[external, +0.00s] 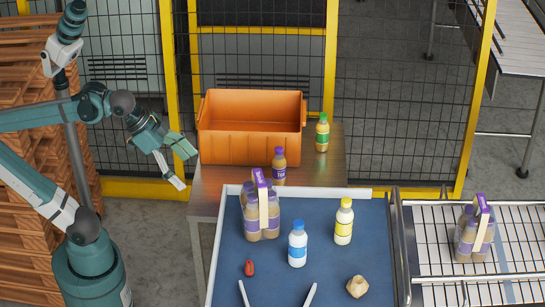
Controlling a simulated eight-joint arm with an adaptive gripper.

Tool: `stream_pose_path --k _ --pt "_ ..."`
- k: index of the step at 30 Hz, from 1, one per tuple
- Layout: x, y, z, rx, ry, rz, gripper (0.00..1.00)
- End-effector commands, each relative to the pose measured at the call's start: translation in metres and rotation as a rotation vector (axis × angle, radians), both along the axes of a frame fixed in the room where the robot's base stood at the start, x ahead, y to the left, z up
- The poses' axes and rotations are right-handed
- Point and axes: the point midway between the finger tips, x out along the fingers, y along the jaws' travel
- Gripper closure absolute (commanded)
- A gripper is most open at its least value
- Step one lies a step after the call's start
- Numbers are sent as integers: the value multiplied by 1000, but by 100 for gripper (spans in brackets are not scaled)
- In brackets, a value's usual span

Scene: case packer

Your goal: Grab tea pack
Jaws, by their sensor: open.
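Two packs of brown-drink bottles with purple labels and a beige-and-purple carrier look like tea packs. One tea pack (262,218) stands upright on the blue-topped table (320,205), near its back left. The other tea pack (474,237) stands on the roller conveyor (520,245) at the right. My gripper (186,168) is at the left, in the air beside the orange crate, with its fingers spread and nothing between them. It is apart from both packs, left of and higher in the picture than the nearer one.
An orange crate (250,145) stands on a metal table (215,180), with a purple-capped bottle (279,168) and a green-capped bottle (322,136) beside it. The blue top holds a blue-capped bottle (297,248), a yellow-capped bottle (343,226), a red item (249,268) and a beige lump (357,286).

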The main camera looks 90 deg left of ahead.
Motion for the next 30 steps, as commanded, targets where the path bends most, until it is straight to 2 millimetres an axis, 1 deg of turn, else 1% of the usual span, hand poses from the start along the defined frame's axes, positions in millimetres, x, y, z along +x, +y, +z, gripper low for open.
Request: stream_pose_path --k 1,3,9,16,25,30 --pt "0 0 10 0 0 0 12" --pt "0 0 23 0 0 0 12" --pt "0 0 54 0 0 0 12" --pt "0 0 83 0 0 0 12" --pt "16 -2 87 24 30 -57 12" --pt "28 -4 91 39 52 -105 12"
